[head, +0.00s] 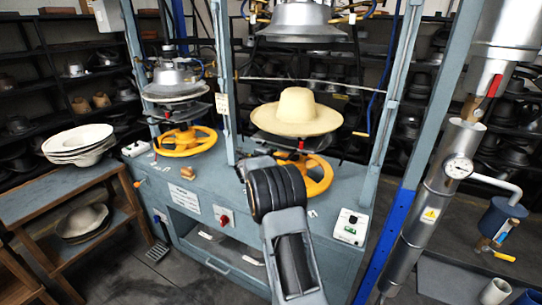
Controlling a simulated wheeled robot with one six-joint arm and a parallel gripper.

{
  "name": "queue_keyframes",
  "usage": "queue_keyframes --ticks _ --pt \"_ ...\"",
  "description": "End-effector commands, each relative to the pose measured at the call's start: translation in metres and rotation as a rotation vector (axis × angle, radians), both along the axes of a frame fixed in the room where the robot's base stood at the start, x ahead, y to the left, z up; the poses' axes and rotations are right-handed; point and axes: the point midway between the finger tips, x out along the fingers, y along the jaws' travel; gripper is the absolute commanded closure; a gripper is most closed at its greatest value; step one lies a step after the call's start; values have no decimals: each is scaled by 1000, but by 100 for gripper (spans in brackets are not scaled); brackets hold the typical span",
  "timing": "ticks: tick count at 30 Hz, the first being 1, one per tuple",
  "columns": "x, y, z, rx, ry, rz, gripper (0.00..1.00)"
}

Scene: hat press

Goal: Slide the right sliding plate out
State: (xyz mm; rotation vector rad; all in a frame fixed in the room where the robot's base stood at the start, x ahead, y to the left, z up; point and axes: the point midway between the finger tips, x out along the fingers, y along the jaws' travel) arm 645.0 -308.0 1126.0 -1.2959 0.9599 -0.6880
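The right sliding plate (272,144) is a dark, round-edged plate on the right station of the press. It lies below a straw hat (297,112) and above a yellow handwheel (318,178). The hat hides much of its top. My arm reaches up from the bottom middle, and my gripper (257,163) is at its far end, just below and left of the plate in the picture. The wrist hides the fingers, so I cannot tell whether they are open or touch the plate.
A metal press head (300,20) hangs above the hat. Blue-grey posts (398,90) flank the station. The left station has its own yellow handwheel (185,140). A wooden table (60,188) with stacked hats is at left.

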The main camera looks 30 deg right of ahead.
Motion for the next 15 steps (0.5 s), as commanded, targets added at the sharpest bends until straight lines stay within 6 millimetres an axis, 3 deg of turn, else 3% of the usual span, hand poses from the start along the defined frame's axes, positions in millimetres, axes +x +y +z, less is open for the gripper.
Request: queue_keyframes --ticks 7,15 --pt "0 0 0 0 0 0 62" --pt "0 0 0 0 0 0 88"
